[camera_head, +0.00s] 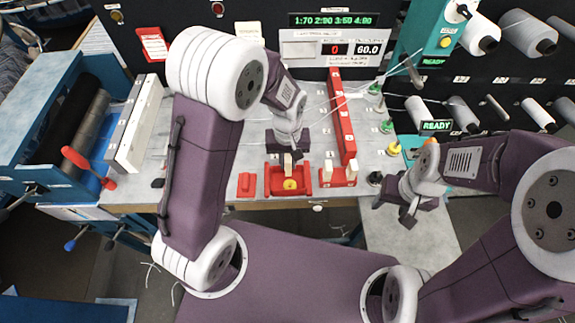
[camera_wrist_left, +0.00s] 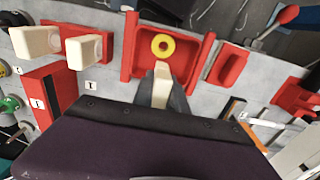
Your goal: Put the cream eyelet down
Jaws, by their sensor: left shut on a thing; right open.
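A yellow ring (camera_wrist_left: 163,46) lies in the tray, beside the eyelet, and also shows in the head view (camera_head: 290,184). The red tray (camera_head: 269,180) stands at the table's front edge. My right gripper (camera_head: 408,210) is open and empty, at the right beyond the table's front edge.
A red holder with two cream pieces (camera_wrist_left: 84,50) stands beside the tray. A smaller red block (camera_head: 247,185) lies on its other side. A long red bar (camera_head: 342,125) runs behind the holder. Several coloured pegs (camera_head: 387,127) stand further right.

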